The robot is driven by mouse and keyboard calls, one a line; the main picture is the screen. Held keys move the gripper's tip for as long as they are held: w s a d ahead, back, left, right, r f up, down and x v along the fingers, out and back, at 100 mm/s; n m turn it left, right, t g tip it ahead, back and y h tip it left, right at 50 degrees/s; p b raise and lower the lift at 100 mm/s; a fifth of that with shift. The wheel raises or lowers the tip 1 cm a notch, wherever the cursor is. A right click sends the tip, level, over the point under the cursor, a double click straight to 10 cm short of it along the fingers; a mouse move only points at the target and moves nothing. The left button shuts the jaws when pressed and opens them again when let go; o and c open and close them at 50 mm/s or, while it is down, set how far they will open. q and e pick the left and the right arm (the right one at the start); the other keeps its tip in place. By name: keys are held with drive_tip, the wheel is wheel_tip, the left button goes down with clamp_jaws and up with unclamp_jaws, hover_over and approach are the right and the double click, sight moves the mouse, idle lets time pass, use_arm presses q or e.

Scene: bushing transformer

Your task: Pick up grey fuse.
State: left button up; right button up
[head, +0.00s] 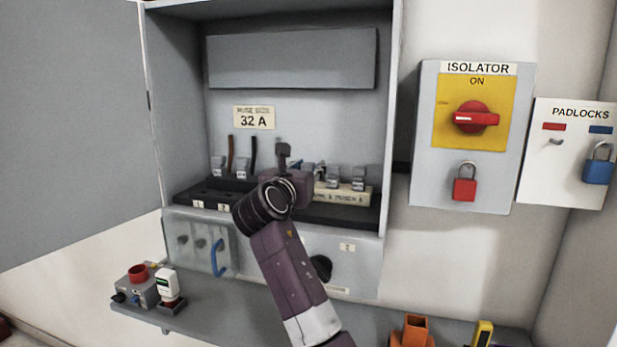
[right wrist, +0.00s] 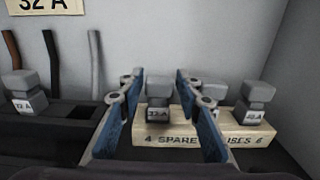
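A grey fuse labelled 32 A (right wrist: 158,108) stands upright on the pale spare-fuse block (right wrist: 250,142) in the right wrist view. My right gripper (right wrist: 159,84) is open, its blue-padded fingers on either side of this fuse with gaps visible. Another grey fuse (right wrist: 210,94) is partly hidden by the right finger. A further grey fuse (right wrist: 256,103) stands at the block's right end. In the head view my right gripper (head: 309,168) is inside the cabinet, mostly hidden by its arm. My left gripper is not in view.
Another grey fuse (right wrist: 24,98) stands in the dark holder at left, below hanging wires (right wrist: 53,62). The open cabinet door (head: 75,120) fills the left side. The isolator box (head: 425,150) and padlock board (head: 540,150) are at right. A shelf (head: 230,295) runs below.

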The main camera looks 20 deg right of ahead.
drive_tip(key=shift+a+r, duration=0.1)
drive_tip(key=c, duration=0.4)
clamp_jaws()
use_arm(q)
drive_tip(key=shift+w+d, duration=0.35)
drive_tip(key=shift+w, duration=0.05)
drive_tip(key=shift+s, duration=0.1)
use_arm(e)
drive_tip(key=shift+r, duration=0.1)
use_arm(q)
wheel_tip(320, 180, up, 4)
drive_tip(key=p, duration=0.3)
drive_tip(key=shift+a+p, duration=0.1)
drive_tip(key=shift+p, duration=0.25)
use_arm(e)
wheel_tip(320, 180, up, 24)
drive_tip(key=shift+r, duration=0.25)
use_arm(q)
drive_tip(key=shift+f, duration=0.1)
